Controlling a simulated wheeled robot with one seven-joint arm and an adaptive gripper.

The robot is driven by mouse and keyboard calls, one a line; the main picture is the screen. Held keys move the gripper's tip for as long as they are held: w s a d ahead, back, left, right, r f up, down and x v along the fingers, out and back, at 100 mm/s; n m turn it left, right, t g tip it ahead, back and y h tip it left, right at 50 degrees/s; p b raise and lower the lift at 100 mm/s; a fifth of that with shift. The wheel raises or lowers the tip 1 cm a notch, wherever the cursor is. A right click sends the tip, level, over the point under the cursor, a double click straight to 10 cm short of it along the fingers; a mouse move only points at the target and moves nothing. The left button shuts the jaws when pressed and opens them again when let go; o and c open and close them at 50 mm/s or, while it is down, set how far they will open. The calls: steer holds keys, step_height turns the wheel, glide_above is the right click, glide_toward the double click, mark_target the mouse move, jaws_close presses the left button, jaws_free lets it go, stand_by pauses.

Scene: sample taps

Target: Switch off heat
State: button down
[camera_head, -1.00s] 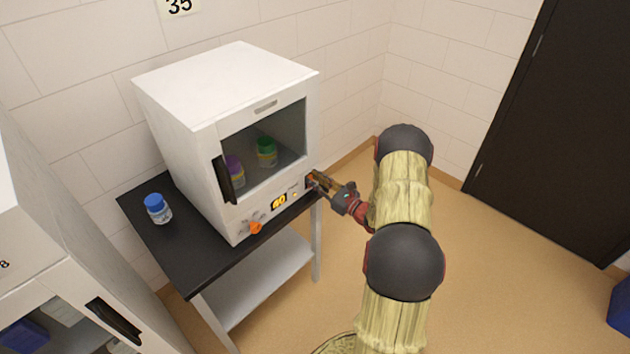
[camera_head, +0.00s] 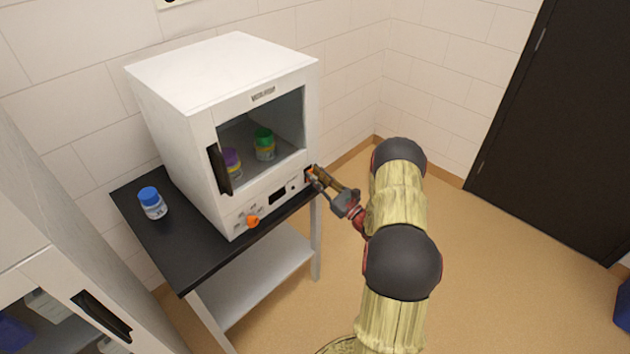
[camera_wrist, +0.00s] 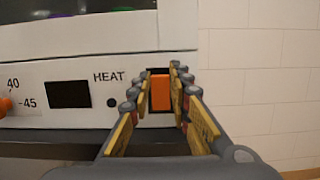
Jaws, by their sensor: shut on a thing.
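A white incubator (camera_head: 222,75) with a glass door stands on a black-topped table. Its front panel holds an orange dial (camera_head: 252,220) and a dark, blank display (camera_head: 277,196); the display also shows in the wrist view (camera_wrist: 69,94), beside the word HEAT. At the panel's right end is an orange switch (camera_wrist: 160,92) in a dark recess. My gripper (camera_head: 313,174) is at this end of the panel. In the wrist view its fingers (camera_wrist: 161,80) stand on both sides of the switch, shut on it. The small lamp (camera_wrist: 111,102) under HEAT is dark.
Bottles with purple (camera_head: 232,160) and green (camera_head: 264,141) caps stand inside the incubator. A blue-capped bottle (camera_head: 152,203) stands on the black tabletop (camera_head: 181,245). A white cabinet (camera_head: 60,265) is at the left. Open floor lies to the right, before a dark door (camera_head: 560,130).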

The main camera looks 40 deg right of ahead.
stand_by(0.3)
steer(key=c, duration=1.7)
jaws_free()
steer(key=shift+o, duration=0.3)
steer(key=a+v, duration=0.1)
steer(key=v, duration=1.1)
steer(key=shift+d+f, duration=0.2)
steer(key=shift+d, duration=0.25)
